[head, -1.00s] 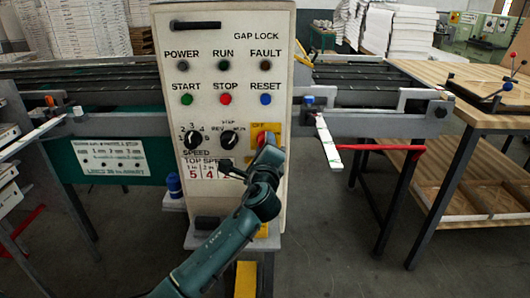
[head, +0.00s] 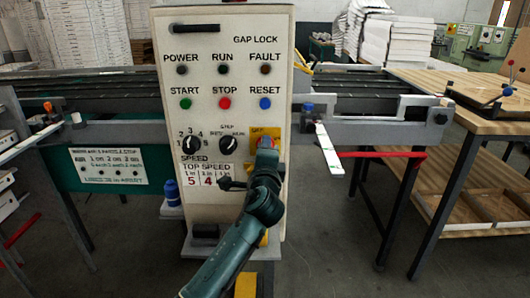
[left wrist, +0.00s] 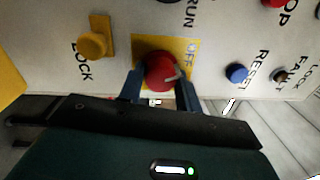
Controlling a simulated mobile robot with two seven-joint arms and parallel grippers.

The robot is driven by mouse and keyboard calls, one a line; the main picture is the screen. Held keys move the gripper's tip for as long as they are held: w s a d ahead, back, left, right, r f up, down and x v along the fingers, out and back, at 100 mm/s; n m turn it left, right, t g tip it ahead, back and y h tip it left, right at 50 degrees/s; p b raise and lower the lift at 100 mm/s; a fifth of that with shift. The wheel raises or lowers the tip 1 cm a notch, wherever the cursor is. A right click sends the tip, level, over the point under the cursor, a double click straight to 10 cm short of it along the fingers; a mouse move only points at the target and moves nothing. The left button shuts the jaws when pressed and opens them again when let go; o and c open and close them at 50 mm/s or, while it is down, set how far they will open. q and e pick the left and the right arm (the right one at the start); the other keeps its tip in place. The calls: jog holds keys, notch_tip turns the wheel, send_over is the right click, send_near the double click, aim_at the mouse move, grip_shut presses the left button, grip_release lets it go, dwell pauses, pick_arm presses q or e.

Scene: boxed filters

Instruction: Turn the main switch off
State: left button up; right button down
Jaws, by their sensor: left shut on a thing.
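The main switch is a red rotary knob (head: 265,142) on a yellow plate, at the right side of the cream control panel (head: 215,125). The plate carries the word OFF. My left gripper (head: 267,152) is in front of the switch in the head view and hides the lower part of its plate. In the left wrist view the red knob (left wrist: 162,70) sits between the two fingers of my left gripper (left wrist: 160,88), which are shut on its sides. A pale pointer mark on the knob slants toward the OFF side. My right gripper is not in view.
A yellow lock knob (left wrist: 93,45) and a blue reset button (left wrist: 237,73) flank the switch in the left wrist view. A black lever knob (head: 226,183) sticks out left of my arm. A wooden bench (head: 480,95) stands at the right.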

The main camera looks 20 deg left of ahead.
pick_arm(q)
jog(key=shift+a+r, duration=0.1)
jog(key=shift+r, duration=0.25)
jog(key=o, duration=0.9)
jog(key=shift+o, duration=0.3)
jog(key=shift+w+f, duration=0.1)
jog(key=shift+f, duration=0.2)
jog(key=v, duration=1.3)
jog(key=shift+f, duration=0.1)
